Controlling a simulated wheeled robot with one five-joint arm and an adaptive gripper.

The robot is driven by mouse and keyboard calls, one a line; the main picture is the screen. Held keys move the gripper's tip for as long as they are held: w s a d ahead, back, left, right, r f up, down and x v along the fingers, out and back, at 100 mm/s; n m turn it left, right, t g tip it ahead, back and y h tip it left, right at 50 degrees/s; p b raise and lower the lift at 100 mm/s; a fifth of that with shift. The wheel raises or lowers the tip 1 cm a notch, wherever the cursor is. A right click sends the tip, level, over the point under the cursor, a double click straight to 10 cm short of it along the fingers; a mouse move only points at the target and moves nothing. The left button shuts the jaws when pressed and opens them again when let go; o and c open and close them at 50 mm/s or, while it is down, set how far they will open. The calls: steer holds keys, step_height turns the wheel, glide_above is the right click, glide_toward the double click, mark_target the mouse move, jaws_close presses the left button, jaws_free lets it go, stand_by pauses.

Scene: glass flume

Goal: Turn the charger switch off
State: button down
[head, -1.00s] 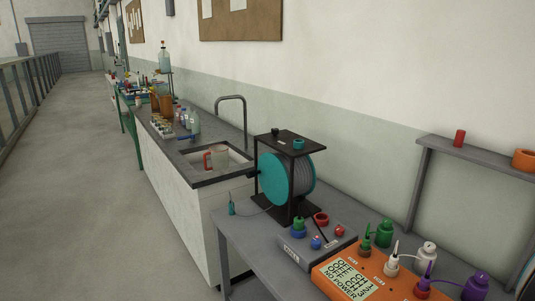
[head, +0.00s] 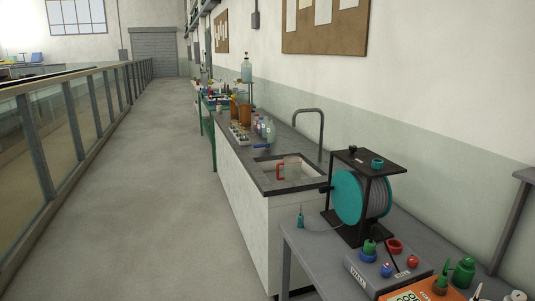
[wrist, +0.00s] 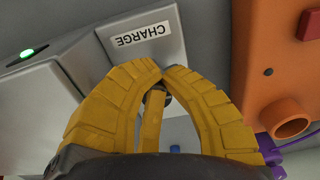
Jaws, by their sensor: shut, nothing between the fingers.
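In the wrist view a grey box (wrist: 146,38) bears a white label (wrist: 144,36) reading CHARGE, upside down. My gripper (wrist: 165,76) has yellow ribbed fingers, shut with the tips together and empty, in front of this box just below the label in the picture. A small dark round part (wrist: 155,97) shows between the fingers; I cannot tell whether it is the charger switch. The fingers hide much of that area, and I cannot tell whether they touch anything. A green light (wrist: 27,53) glows on a grey housing at the left. The head view does not show my gripper.
An orange device (wrist: 268,50) stands close at the right of the wrist view. In the head view a grey box with coloured caps (head: 385,272) sits on the grey bench (head: 300,240), beside a teal cable reel (head: 349,197). The floor aisle (head: 150,200) at left is clear.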

steer(key=shift+d+f, duration=0.15)
stand_by(0.4)
steer(key=shift+s+d, duration=0.15)
steer(key=shift+s, duration=0.45)
steer(key=shift+s+d, duration=0.2)
steer(key=shift+s, duration=0.15)
stand_by(0.6)
steer(key=shift+s+a+b, duration=0.2)
steer(key=shift+a+b, duration=0.05)
steer(key=shift+b, duration=0.05)
steer(key=shift+s+r+p, duration=0.15)
steer(key=shift+r+p, duration=0.45)
steer(key=shift+r, duration=0.05)
step_height(320, 180, up, 5)
steer(key=p, duration=0.3)
steer(key=shift+p, duration=0.4)
steer(key=c, duration=2)
jaws_free()
